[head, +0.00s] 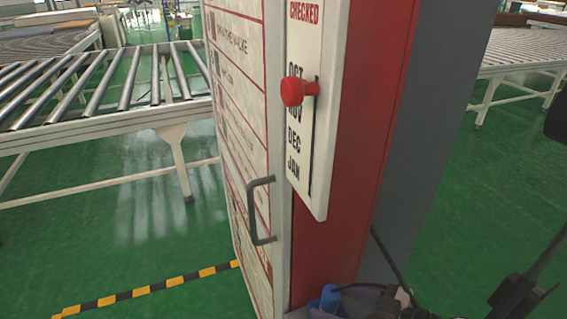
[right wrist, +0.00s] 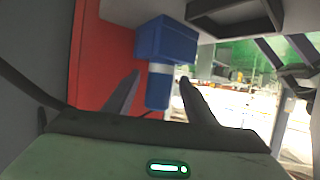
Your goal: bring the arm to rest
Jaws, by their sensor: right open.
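My right gripper (right wrist: 160,77) shows in the right wrist view with its two dark fingers apart. A blue plug-like part (right wrist: 167,42) with a pale band and a blue lower end shows between and beyond the fingers. I cannot tell whether the fingers touch it. In the head view a blue part (head: 330,298) shows low by the cabinet, with dark parts just right of it that may be my right gripper. My left gripper is not in view.
A tall red and white cabinet (head: 365,150) stands close in front, with a dark handle (head: 261,211) and a red knob (head: 294,91). A black cable (head: 389,257) hangs beside it. Roller conveyors (head: 150,115) stand behind left. Green floor (head: 90,235) is clear at left.

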